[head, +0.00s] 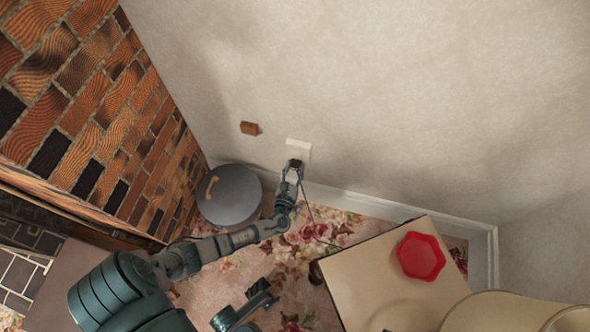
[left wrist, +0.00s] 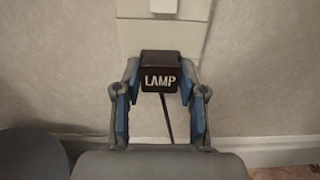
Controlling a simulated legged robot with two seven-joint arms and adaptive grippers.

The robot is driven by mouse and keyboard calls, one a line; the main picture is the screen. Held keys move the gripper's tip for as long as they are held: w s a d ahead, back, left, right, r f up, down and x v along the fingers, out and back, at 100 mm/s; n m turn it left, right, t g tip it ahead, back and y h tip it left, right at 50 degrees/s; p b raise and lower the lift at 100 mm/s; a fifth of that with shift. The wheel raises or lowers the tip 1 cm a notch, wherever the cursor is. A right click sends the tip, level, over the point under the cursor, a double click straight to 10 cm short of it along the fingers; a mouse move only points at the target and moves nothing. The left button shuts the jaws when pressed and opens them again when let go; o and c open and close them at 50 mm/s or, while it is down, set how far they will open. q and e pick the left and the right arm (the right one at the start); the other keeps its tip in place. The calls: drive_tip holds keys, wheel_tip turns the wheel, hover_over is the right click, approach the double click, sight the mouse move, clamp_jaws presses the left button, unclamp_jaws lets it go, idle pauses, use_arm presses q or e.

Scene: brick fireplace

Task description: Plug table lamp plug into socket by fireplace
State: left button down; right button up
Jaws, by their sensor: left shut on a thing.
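A dark plug marked LAMP (left wrist: 160,80) is held between the two fingers of my left gripper (left wrist: 160,92). In the head view this gripper (head: 293,168) is at the wall, just below the white socket (head: 298,148). In the left wrist view the plug overlaps the lower part of the socket plate (left wrist: 150,38). I cannot tell whether its pins are inside. A dark cord (left wrist: 166,118) hangs from the plug. My right gripper (head: 262,295) seems to show low in the head view; its jaws are unclear. A cream lampshade (head: 510,312) is at the bottom right.
A grey round lidded container (head: 230,200) stands on the floor left of my gripper. The brick fireplace (head: 110,120) is at the left. A small brown block (head: 249,128) is on the wall. A table (head: 370,275) with a red dish (head: 420,256) stands at the right.

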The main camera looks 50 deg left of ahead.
use_arm(q)
drive_tip(key=shift+w+a, duration=0.15)
drive_tip(key=shift+w, duration=0.05)
drive_tip(key=c, duration=0.6)
unclamp_jaws()
drive_tip(key=shift+s+d, duration=0.2)
drive_tip(key=shift+s, duration=0.1)
drive_tip(key=v, duration=1.1)
drive_tip(key=shift+s+d+f, duration=0.1)
